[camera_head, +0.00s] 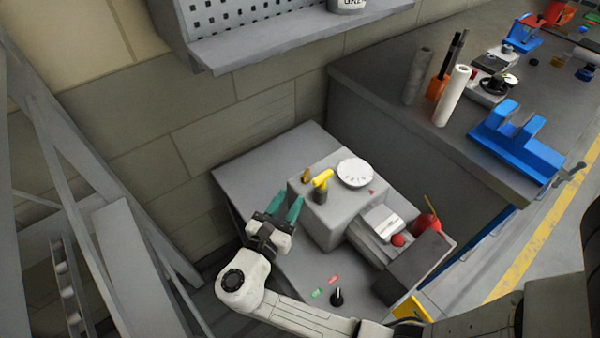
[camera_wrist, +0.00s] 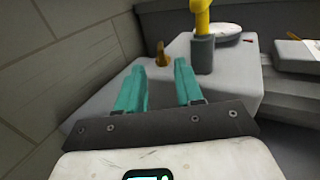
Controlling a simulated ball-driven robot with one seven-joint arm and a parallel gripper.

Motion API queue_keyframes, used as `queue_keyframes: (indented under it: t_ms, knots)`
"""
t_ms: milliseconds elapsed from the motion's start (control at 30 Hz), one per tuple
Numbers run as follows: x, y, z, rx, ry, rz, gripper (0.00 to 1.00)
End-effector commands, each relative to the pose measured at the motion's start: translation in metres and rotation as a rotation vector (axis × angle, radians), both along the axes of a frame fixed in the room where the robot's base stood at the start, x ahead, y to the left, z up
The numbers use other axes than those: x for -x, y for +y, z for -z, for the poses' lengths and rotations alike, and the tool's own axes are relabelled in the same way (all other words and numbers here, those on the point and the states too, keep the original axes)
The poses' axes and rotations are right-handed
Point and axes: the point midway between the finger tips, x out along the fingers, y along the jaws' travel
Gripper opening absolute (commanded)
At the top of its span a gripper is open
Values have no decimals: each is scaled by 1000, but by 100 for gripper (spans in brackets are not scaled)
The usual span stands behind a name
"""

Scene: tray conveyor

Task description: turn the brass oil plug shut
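The brass oil plug (camera_head: 306,174) stands on top of a grey machine block, at its left back part. In the wrist view the brass plug (camera_wrist: 162,54) shows ahead, between and beyond the fingertips. My gripper (camera_head: 281,207) has teal fingers and is at the left side of the block, short of the plug. In the wrist view my gripper (camera_wrist: 162,66) is open, with an empty gap between its fingers. The fingers are apart from the plug. A yellow lever on a dark post (camera_head: 321,184) stands just right of the plug; it also shows in the wrist view (camera_wrist: 203,50).
The grey block (camera_head: 325,220) also bears a white dial (camera_head: 354,172). A red bulb-like object (camera_head: 427,222) and a dark box (camera_head: 413,267) are to the right. A black knob (camera_head: 337,296) stands in front. A wall (camera_head: 200,150) rises behind; the cabinet top (camera_head: 240,180) is bare there.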

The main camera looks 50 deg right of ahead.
Motion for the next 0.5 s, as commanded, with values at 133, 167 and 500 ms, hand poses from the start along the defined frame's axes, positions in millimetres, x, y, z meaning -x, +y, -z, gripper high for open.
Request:
queue_keyframes:
  t_ms: [133,167,500]
  knots:
    - [-5,-29,-1,-1,1,5,36]
    - [-6,-35,-1,-1,1,6,36]
    - [-16,-78,0,-1,-1,2,36]
